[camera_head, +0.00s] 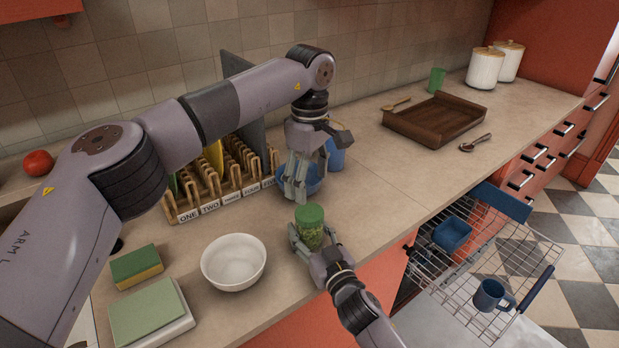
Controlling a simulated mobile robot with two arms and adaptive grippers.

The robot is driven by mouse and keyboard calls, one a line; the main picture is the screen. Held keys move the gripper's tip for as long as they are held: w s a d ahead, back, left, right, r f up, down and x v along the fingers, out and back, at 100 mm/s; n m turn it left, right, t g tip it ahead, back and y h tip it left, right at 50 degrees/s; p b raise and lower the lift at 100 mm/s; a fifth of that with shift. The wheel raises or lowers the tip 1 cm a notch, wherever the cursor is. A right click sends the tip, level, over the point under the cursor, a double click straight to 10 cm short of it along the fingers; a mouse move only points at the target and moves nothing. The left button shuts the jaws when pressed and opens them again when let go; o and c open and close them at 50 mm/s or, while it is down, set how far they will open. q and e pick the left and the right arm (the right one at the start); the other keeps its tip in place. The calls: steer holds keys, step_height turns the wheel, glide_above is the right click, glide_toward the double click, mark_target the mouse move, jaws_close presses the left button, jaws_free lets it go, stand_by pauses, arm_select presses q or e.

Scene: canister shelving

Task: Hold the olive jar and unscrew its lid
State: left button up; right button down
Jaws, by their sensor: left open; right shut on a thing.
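The olive jar (311,238) stands near the counter's front edge, with green contents showing below its green lid (309,213). My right gripper (308,243) is shut around the jar's body from the front right. The lid sits on top of the jar. My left gripper (292,190) points down, open, above and behind the jar. Its fingers are apart from the lid and overlap a blue bowl in the picture.
A white bowl (234,259) stands left of the jar. Behind are a labelled wooden rack (222,197), a blue bowl (314,181) and a blue cup (336,156). An open dishwasher basket (510,262) is at lower right. Counter right of the jar is clear.

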mark_target(310, 212)
arm_select(q)
steer(key=m, duration=1)
steer(key=shift+m, duration=0.4)
steer(key=shift+f+m, duration=0.1)
steer(key=shift+m, duration=0.8)
steer(key=shift+f, duration=3.9)
steer(key=shift+c, duration=0.4)
